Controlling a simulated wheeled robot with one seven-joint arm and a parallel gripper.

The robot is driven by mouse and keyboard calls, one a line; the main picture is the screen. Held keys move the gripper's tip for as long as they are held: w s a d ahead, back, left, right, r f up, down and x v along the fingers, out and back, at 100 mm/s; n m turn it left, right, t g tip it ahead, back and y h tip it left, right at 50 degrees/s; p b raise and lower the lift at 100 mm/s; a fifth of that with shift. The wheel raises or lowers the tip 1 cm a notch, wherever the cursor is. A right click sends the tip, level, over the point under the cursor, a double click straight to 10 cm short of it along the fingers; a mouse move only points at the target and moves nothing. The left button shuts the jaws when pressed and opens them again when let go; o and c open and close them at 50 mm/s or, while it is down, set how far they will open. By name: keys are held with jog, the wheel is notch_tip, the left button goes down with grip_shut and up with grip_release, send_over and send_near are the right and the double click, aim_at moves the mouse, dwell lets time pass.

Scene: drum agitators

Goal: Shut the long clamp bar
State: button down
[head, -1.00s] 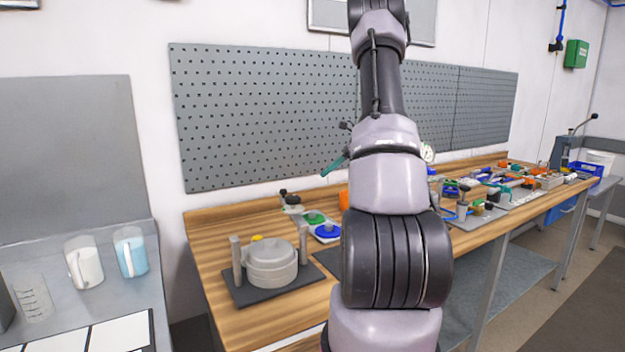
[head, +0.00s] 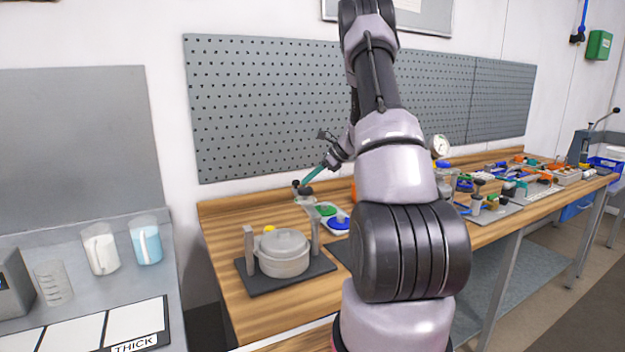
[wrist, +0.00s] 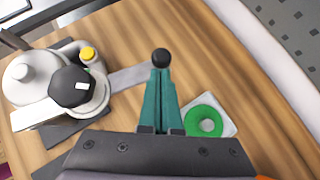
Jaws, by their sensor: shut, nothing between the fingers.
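A grey lidded drum (head: 283,254) sits on a dark base plate (head: 258,285) between two upright grey posts (head: 249,250). A flat grey bar (wrist: 130,78), apparently the long clamp bar, sticks out away from the drum, toward my fingertips. A small black ball knob (wrist: 160,57) shows at its far end. My gripper (wrist: 160,72) has its teal fingers shut, tips at or just above this knob; contact cannot be told. In the head view my gripper (head: 306,184) is by dark knobs behind the drum. A larger black knob (wrist: 72,87) overlaps the drum in the wrist view.
A yellow button (wrist: 88,54) is beside the drum. A tray with a green ring (wrist: 203,120) and a blue disc (head: 342,223) lies close to my gripper. The pegboard (head: 270,110) stands behind. Bench wood left of the drum is clear.

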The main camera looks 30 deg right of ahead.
jog(key=shift+a, duration=0.1)
jog(key=shift+w+a+n+g, duration=0.3)
jog(key=shift+a+n, duration=0.2)
jog(key=shift+a, duration=0.2)
jog(key=s+a+n+g+y, duration=0.1)
jog(key=s+a+n+g, duration=0.1)
jog(key=a+n+g, duration=0.9)
jog(key=s+a+n+g+h, duration=0.2)
jog(key=s+a+n+h, duration=0.3)
jog(key=s+a, duration=0.8)
jog(key=shift+s+a+n, duration=0.2)
jog(key=shift+s+n, duration=0.45)
jog(key=shift+n, duration=1.05)
jog(key=shift+s, duration=0.1)
jog(key=shift+g, duration=0.3)
